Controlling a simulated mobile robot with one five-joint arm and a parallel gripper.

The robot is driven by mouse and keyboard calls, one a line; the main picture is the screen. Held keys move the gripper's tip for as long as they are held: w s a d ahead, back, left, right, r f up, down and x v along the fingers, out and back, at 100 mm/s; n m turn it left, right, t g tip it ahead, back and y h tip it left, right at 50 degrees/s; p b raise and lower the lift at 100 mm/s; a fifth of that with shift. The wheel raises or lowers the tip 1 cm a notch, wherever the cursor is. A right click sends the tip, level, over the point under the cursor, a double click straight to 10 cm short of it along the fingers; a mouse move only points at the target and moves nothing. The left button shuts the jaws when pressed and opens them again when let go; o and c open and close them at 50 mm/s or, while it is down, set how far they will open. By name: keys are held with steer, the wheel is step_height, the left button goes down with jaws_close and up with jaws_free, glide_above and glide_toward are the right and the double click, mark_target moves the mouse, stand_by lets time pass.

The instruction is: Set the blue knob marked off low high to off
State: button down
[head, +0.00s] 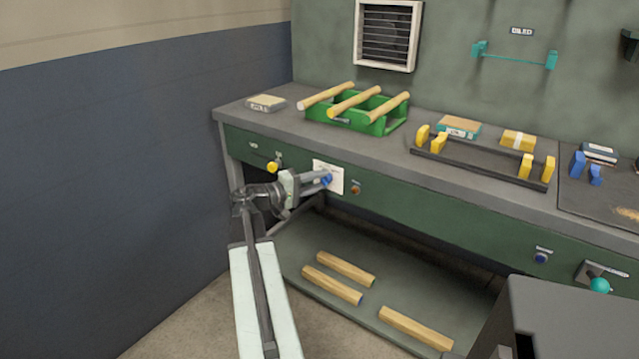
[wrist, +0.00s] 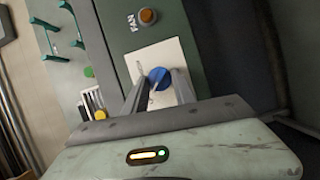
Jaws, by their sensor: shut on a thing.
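The blue knob (head: 327,180) sits on a white plate (head: 335,166) on the green front of the bench. In the wrist view the blue knob (wrist: 159,78) lies between the tips of my two fingers, with the white plate (wrist: 150,60) behind it. My gripper (head: 320,182) reaches the bench front from the left and is shut on the knob; it also shows in the wrist view (wrist: 158,84). A light pointer line shows on the knob, but the plate's markings are too small to read, so I cannot tell its setting.
An orange button (head: 355,188) is just right of the plate, and a yellow knob (head: 272,167) is to its left. The bench top (head: 270,117) holds a green rack (head: 378,126) with wooden rods. Wooden bars lie on the low shelf (head: 320,250). A grey box (head: 570,310) stands at front right.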

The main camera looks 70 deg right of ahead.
steer(key=shift+a+f, duration=0.1)
stand_by(0.3)
steer(key=c, duration=1)
jaws_free()
steer(key=v, duration=0.8)
